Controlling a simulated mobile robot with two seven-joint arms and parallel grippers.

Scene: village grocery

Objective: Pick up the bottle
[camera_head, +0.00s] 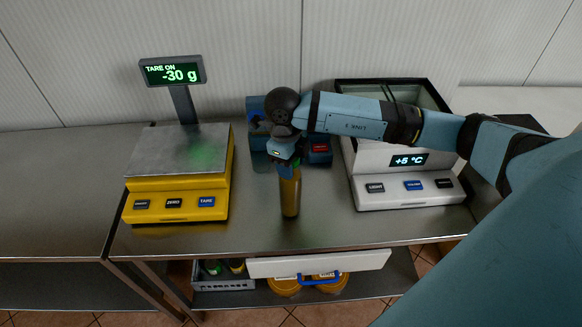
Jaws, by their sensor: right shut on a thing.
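The bottle (289,196) is a slim, upright, amber-brown cylinder near the middle of the metal table (330,231). My right gripper (287,165) comes down over its top and is shut on it. The gripper and wrist hide the bottle's upper end. I cannot tell whether its base touches the table or is just above it. My left gripper is not in view.
A yellow scale (177,188) reading -30 g stands left of the bottle. A white cooling unit (407,187) showing +5 °C stands to the right. A blue device (257,130) is behind. A lower shelf holds a crate (224,284) and orange-lidded containers (285,286).

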